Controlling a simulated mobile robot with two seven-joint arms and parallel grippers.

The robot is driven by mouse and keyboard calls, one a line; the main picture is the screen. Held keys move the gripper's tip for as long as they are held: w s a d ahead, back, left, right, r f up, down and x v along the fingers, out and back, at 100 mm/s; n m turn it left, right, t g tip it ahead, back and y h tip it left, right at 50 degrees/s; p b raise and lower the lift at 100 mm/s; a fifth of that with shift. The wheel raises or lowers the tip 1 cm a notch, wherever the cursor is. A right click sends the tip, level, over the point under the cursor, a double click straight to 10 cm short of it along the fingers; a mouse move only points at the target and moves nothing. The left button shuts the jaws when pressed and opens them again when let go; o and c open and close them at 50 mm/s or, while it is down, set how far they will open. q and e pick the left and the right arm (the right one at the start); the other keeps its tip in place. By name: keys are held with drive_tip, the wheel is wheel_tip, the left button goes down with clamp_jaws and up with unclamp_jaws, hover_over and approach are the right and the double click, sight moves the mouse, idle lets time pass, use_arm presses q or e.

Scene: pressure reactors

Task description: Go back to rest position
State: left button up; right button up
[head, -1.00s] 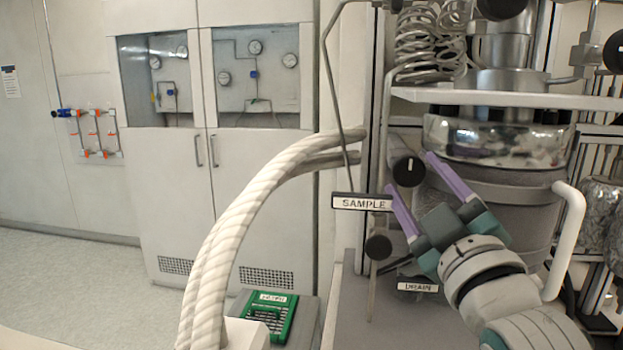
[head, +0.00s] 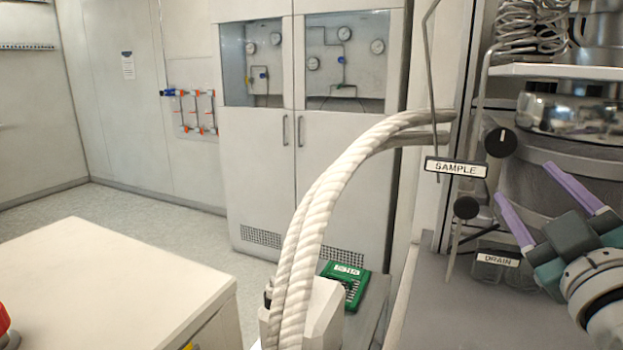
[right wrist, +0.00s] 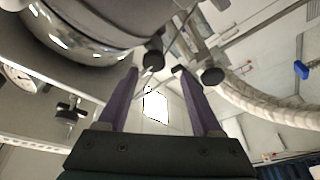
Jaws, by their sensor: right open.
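My right gripper (head: 543,202) is at the right of the head view, in front of the reactor vessel (head: 540,180). Its two purple fingers are spread apart with nothing between them. The fingers also show apart in the right wrist view (right wrist: 154,88). The black sample knob (head: 501,142) and the lower black knob (head: 466,207) are to the left of the fingers, apart from them in the head view. The SAMPLE label (head: 456,167) and DRAIN label (head: 497,258) are beside them. My left gripper is not in view.
A thick white ribbed hose (head: 318,215) arches left of the reactor. A green slotted item (head: 347,283) lies behind it. A pale-topped bench (head: 110,285) fills the lower left. A grey cabinet with gauges (head: 255,165) stands at the back. Open floor (head: 135,210) lies between.

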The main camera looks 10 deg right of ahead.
drive_tip(key=s+a+f+m+g+y, duration=0.3)
drive_tip(key=s+a+f+g, duration=0.1)
drive_tip(key=s+f+g, duration=0.6)
drive_tip(key=s+a+f+g+y, duration=0.1)
drive_tip(key=s+a+f+g, duration=0.2)
drive_tip(key=s, duration=0.5)
drive_tip(key=s+a+f+g+y, duration=0.1)
drive_tip(key=s+a+f+g, duration=0.2)
drive_tip(key=s, duration=0.5)
wheel_tip(320, 180, up, 29)
drive_tip(key=a+p, duration=0.1)
drive_tip(key=p, duration=2.7)
drive_tip(key=shift+s+a+m, duration=0.15)
drive_tip(key=shift+s+m, duration=0.15)
drive_tip(key=shift+m, duration=0.1)
